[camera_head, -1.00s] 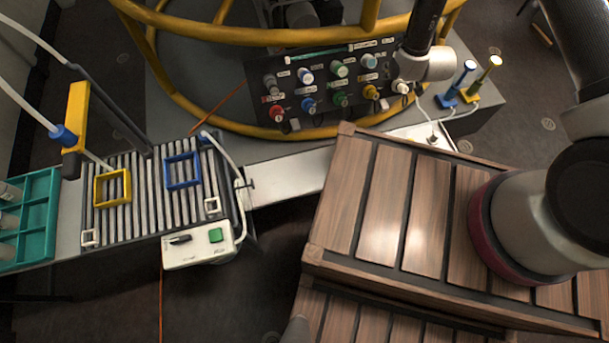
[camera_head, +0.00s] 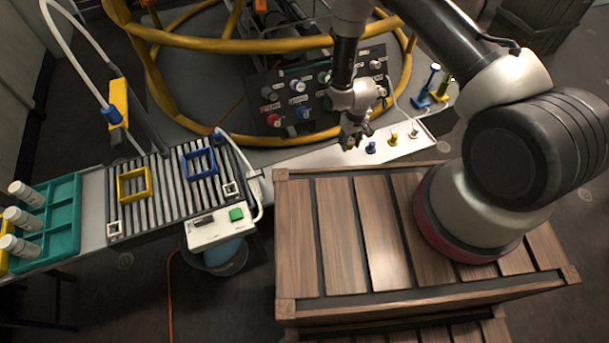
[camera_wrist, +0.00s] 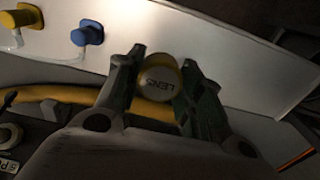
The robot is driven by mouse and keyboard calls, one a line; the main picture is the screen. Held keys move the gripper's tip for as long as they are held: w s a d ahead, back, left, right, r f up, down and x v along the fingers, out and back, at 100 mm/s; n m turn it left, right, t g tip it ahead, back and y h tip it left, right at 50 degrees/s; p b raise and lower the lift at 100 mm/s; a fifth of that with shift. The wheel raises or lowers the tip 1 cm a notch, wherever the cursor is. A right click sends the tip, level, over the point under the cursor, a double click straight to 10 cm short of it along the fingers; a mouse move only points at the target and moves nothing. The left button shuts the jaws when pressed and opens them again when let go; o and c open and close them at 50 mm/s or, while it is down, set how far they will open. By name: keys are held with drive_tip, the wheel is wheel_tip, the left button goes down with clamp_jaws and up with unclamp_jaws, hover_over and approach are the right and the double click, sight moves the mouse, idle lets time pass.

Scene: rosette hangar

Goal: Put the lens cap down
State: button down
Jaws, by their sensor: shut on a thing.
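The lens cap (camera_wrist: 158,82), a small yellow round piece marked "LENS", sits between the two fingers of my gripper (camera_wrist: 160,62) in the wrist view. My gripper is shut on it. In the head view my gripper (camera_head: 354,137) points down, in front of the control panel and over the white ledge (camera_head: 310,157). The cap is small and mostly hidden by the fingers there. The ledge also shows beyond the fingertips in the wrist view (camera_wrist: 240,60). I cannot tell whether the cap touches it.
On the ledge right of my gripper stand a blue plug (camera_head: 371,147), a yellow plug (camera_head: 392,139) and a white plug (camera_head: 414,133). The control panel (camera_head: 300,92) and yellow rails (camera_head: 215,44) are behind. A slatted wooden crate (camera_head: 345,235) is in front. The ledge's left part is bare.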

sight(345, 161)
wheel_tip(345, 161, down, 10)
idle(0.5)
drive_tip(key=c, duration=0.9)
unclamp_jaws()
drive_tip(key=shift+f, duration=0.1)
